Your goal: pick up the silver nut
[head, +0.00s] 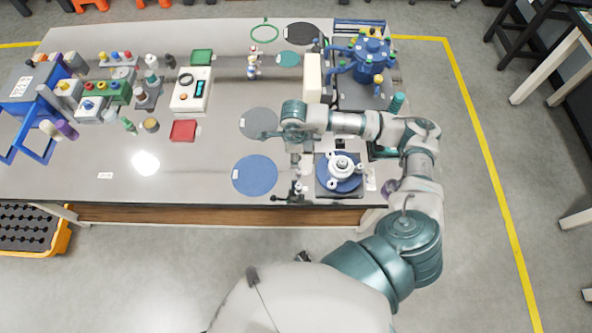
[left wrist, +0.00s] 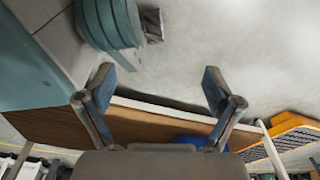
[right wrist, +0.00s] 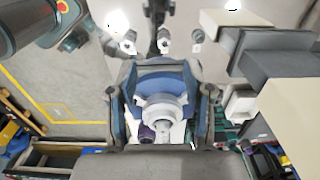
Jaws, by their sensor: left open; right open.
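A white flanged fitting (head: 343,166) with a small silver-grey piece on top, perhaps the silver nut (head: 342,160), sits on a blue disc at the table's front edge. The right wrist view shows the white fitting (right wrist: 160,108) between and beyond the fingers; the nut is too small to identify surely.
A blue multi-port device (head: 369,58) stands behind at the right. A blue round mat (head: 255,175) and a grey mat (head: 259,123) lie left of the right hand. A small black-handled clamp-like item (head: 292,195) is near the front edge. The front left tabletop is mostly clear.

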